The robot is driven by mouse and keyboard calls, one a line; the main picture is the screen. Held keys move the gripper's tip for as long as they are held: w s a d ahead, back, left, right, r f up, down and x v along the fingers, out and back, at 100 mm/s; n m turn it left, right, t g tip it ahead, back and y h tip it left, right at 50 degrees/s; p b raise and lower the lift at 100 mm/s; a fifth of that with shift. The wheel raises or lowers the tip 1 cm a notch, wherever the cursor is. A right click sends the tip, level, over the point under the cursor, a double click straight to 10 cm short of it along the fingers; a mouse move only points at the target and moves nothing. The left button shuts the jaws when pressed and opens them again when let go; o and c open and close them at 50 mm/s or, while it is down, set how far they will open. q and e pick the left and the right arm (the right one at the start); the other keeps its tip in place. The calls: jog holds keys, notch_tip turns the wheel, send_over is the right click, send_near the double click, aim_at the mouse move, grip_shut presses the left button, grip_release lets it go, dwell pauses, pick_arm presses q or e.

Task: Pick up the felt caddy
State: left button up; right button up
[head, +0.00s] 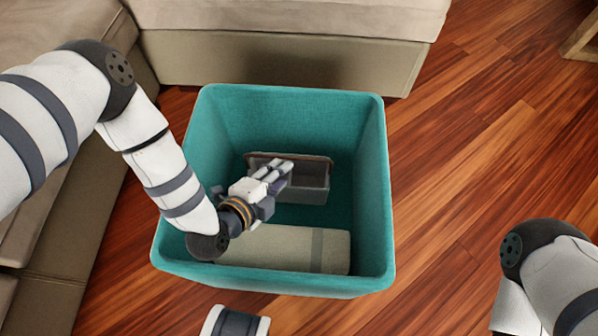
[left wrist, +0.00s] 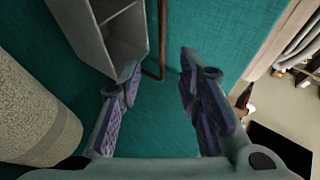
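The felt caddy (head: 305,190) is a grey open box with a thin brown handle, standing inside a teal bin (head: 375,200). In the left wrist view the caddy (left wrist: 115,35) is at the upper left, and its handle (left wrist: 162,40) comes down near the gap between the fingertips. My left gripper (head: 280,175) reaches down into the bin, over the caddy's left part. Its fingers (left wrist: 158,80) are apart with nothing gripped between them. Whether either finger touches the handle, I cannot tell.
A pale rolled bundle (head: 285,250) with a darker band lies in the bin's near part, close to the caddy. The bin's walls surround my left gripper. A beige sofa (head: 280,65) stands behind and to the left. The wooden floor (head: 470,140) at right is clear.

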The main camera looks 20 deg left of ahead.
aim_at(300, 160)
pick_arm(q)
jog(key=b+x, duration=0.5)
jog(key=x, duration=0.5)
jog(key=shift+d+b, duration=0.15)
jog(key=shift+b, duration=0.2)
jog(key=shift+w+d+r, duration=0.1)
jog(key=shift+w, duration=0.1)
grip_shut()
pick_arm(e)
jog(key=shift+g, duration=0.6)
jog(key=f, duration=0.1)
jog(key=s+f, duration=0.2)
jog(key=f, duration=0.1)
jog(key=shift+f, duration=0.1)
